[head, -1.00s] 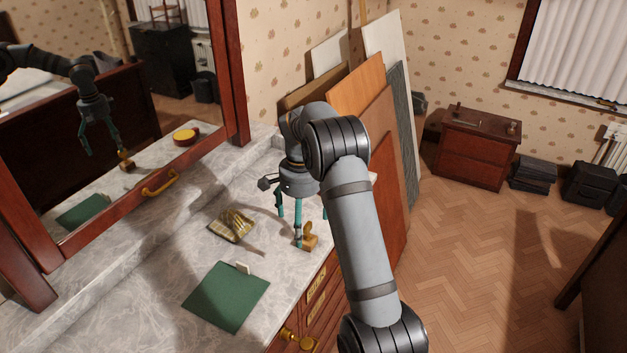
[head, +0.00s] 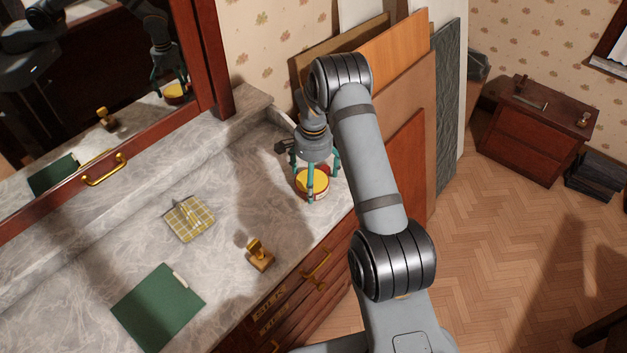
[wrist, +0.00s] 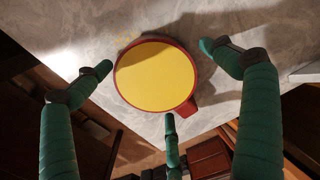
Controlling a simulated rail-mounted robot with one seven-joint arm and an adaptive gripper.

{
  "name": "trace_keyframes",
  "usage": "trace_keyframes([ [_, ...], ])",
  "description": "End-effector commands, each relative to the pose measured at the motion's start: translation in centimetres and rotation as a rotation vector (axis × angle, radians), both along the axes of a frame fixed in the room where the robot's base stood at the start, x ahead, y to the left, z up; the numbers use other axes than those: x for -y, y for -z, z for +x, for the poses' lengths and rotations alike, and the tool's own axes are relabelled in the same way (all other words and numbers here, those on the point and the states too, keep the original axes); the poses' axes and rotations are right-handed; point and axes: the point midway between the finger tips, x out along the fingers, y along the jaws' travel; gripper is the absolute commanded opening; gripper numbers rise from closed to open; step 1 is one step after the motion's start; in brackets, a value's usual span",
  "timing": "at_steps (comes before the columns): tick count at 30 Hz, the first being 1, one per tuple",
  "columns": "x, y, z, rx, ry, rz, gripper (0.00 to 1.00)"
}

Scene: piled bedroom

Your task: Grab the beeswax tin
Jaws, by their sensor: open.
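The beeswax tin, a round red tin with a yellow top (head: 312,183), stands on the marble top near its right end. In the wrist view the tin (wrist: 156,76) sits between my three green fingers, with a small red tab at its lower right. My gripper (head: 316,180) is open above and around the tin in the head view. The fingers look apart from the tin's sides in the wrist view; I cannot tell whether the nearest one touches it. The fingers hide part of the tin in the head view.
A brass and wood stamp-like object (head: 259,255), a checked cloth (head: 190,218) and a green folder (head: 158,307) lie to the left on the marble top (head: 228,180). A mirror stands behind. Boards (head: 398,90) lean behind my arm. The counter's front edge is close to the tin.

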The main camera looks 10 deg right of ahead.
Motion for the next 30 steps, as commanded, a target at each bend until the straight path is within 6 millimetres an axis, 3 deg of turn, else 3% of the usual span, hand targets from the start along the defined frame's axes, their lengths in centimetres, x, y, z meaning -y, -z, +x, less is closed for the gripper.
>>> trace_keyframes([
  [4, -0.01, 0.01, 0.02, 0.000, 0.000, 0.000, 0.96],
  [30, 0.07, 0.00, 0.01, 0.000, 0.000, 0.000, 0.45],
])
